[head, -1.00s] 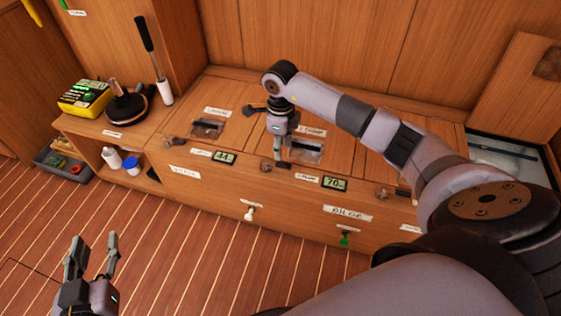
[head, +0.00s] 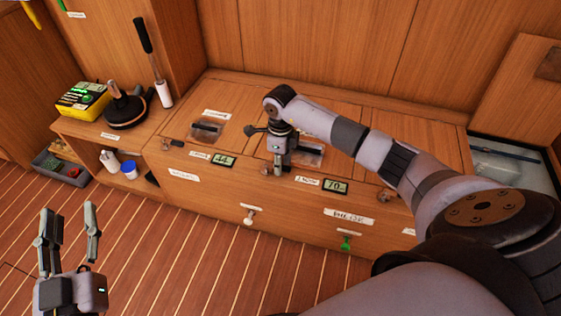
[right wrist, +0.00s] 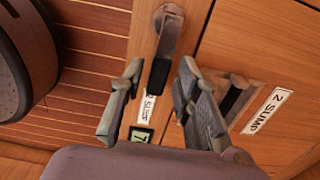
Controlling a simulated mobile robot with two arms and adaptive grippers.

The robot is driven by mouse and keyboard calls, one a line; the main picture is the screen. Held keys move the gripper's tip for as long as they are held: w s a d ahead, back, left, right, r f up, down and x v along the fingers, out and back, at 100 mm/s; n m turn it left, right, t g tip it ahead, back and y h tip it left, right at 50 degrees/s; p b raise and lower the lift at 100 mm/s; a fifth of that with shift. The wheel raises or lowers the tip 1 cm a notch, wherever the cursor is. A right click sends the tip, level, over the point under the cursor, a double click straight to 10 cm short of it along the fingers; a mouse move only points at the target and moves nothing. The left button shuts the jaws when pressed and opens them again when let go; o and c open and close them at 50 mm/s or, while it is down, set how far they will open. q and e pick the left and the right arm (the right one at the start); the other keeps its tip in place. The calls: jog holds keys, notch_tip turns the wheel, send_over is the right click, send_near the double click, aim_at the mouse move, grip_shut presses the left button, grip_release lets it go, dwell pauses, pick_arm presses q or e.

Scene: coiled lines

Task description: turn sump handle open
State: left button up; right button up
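In the right wrist view, the sump handle (right wrist: 168,35) is a metal lever with a dark end, on the front edge of the cabinet by the label "2 SUMP" (right wrist: 149,104). My right gripper (right wrist: 161,68) is open, one finger on each side of the dark end, with visible gaps. In the head view my right gripper (head: 277,168) is low at the cabinet's front edge and hides most of this handle. My left gripper (head: 68,222) is open and empty above the floor at the lower left.
A similar lever (head: 166,143) sits further left on the cabinet (head: 300,213). Displays (head: 223,160) and (head: 335,186) line the front, with a white pull (head: 250,216) and green pull (head: 346,243) below. A yellow box (head: 82,100) stands on the left shelf.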

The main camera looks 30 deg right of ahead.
grip_shut()
dwell(0.6)
